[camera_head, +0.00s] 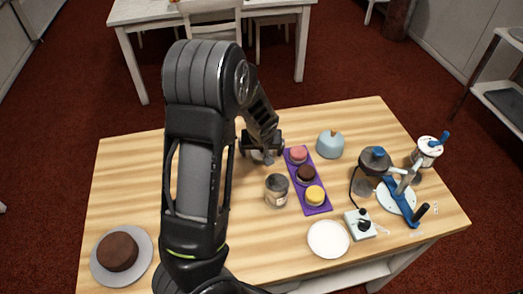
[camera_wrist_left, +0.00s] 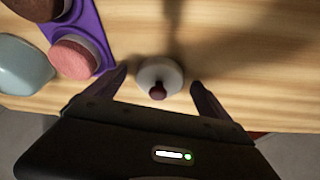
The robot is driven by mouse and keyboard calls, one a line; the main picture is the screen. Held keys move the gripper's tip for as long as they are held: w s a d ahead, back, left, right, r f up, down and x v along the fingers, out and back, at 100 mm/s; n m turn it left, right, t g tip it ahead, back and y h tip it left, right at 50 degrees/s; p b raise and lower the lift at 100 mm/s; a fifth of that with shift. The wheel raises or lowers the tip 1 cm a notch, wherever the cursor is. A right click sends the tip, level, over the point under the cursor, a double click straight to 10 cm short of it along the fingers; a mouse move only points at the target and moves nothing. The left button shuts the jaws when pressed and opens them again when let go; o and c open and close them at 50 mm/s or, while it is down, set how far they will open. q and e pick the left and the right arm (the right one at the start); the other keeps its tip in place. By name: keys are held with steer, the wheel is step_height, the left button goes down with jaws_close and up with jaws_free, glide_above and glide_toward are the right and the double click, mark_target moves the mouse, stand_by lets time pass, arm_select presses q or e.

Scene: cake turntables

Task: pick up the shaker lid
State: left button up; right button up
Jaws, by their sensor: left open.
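In the left wrist view, a small round whitish piece with a dark red knob (camera_wrist_left: 160,77), which looks like the shaker lid, sits on the wooden table. My left gripper (camera_head: 263,155) is open above the table's far side, with one finger on either side of this lid in the wrist view. I cannot tell whether the fingers touch it. In the head view the lid is hidden by my left gripper and arm. A jar with a dark top (camera_head: 276,190) stands nearer on the table. My right gripper is not in view.
A purple tray (camera_head: 300,189) with pink, brown and yellow cakes lies right of the gripper. A pale blue dome (camera_head: 330,145) is beyond it. Turntable devices (camera_head: 396,198) and a white plate (camera_head: 328,239) stand right. A chocolate cake (camera_head: 117,251) is at front left.

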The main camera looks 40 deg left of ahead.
mark_target(261, 154)
arm_select(q)
steer(key=shift+c, duration=0.5)
steer(key=c, duration=1.3)
steer(key=shift+r, duration=0.1)
step_height(261, 154, up, 10)
steer(key=shift+b, duration=0.45)
